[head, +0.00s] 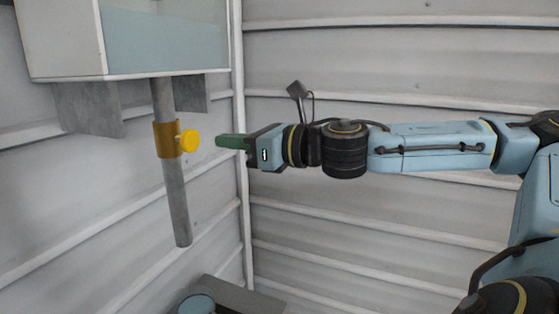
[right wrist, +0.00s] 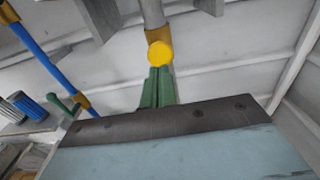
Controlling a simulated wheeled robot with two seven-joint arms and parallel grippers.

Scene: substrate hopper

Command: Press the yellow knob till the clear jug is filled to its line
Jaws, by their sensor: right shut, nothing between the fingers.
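The yellow knob (head: 188,140) sticks out to the right from an ochre collar (head: 167,139) on a grey pipe (head: 177,205) under the hopper. It also shows in the right wrist view (right wrist: 159,53), just beyond my fingertips. My right gripper (head: 219,141) has green fingers that are shut and empty. It is level with the knob, with a small gap between them; it also shows in the right wrist view (right wrist: 159,72). A round pale-blue top (head: 197,304) below the pipe may be the jug; its body and line are cut off. My left gripper is out of view.
The hopper box (head: 70,40) is on the left wall, with grey brackets (head: 90,108) below. A grey ledge (head: 240,296) is at the bottom. The right wrist view also shows a blue pipe (right wrist: 45,55), a green lever (right wrist: 62,107) and ribbed cylinders (right wrist: 30,106).

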